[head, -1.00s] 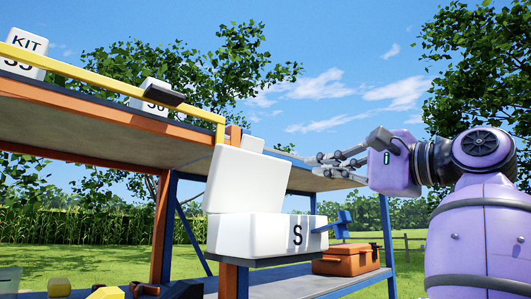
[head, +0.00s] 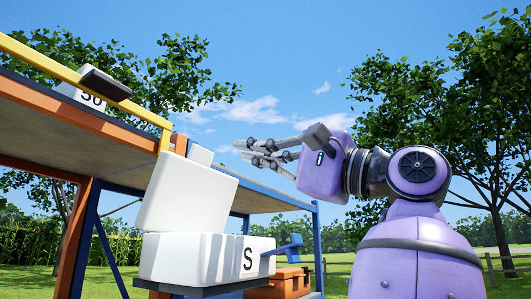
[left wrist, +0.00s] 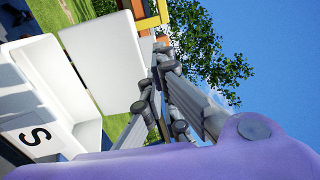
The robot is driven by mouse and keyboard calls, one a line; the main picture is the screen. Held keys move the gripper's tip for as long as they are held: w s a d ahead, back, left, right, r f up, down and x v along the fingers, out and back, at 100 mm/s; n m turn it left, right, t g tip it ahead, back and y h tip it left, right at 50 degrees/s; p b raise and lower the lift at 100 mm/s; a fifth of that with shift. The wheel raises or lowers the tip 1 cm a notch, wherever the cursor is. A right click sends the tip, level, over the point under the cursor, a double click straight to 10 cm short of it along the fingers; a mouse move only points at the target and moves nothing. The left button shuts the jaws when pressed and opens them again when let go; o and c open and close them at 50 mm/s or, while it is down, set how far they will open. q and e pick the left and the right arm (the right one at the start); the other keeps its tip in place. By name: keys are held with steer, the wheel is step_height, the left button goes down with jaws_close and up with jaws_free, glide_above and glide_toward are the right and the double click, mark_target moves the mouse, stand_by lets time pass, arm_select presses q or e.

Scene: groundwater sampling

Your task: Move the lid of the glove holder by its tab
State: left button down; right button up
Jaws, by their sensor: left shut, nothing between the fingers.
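The glove holder (head: 200,259) is a white box marked S on a dark shelf plate. Its white lid (head: 187,195) stands raised and tilted above the box. A blue piece (head: 289,248) sticks out at the box's right end; I cannot tell whether it is the tab. My left gripper (head: 246,153) is shut and empty, just above and right of the lid's upper right corner. In the left wrist view, the closed fingers (left wrist: 158,62) point up beside the lid (left wrist: 103,60), and the box (left wrist: 45,95) lies left. I cannot tell if they touch the lid. My right gripper is not in view.
A yellow rail (head: 55,64) with a dark block (head: 105,84) runs along the upper shelf edge. A white box (head: 84,95) stands behind it. An orange case (head: 285,282) sits on the lower shelf.

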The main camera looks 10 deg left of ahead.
arm_select(q)
steer(key=p+x, duration=0.1)
steer(key=x, duration=0.8)
steer(key=shift+a+p, duration=0.3)
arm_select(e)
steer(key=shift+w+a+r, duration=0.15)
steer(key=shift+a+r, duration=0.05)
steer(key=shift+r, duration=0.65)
arm_select(q)
steer(key=shift+w, duration=0.1)
steer(key=a+p, duration=0.1)
steer(key=w+a+r+p, duration=0.1)
steer(key=shift+a+r+h+p, duration=0.1)
steer(key=shift+a+h+p, duration=0.25)
steer(key=shift+h+p, duration=0.05)
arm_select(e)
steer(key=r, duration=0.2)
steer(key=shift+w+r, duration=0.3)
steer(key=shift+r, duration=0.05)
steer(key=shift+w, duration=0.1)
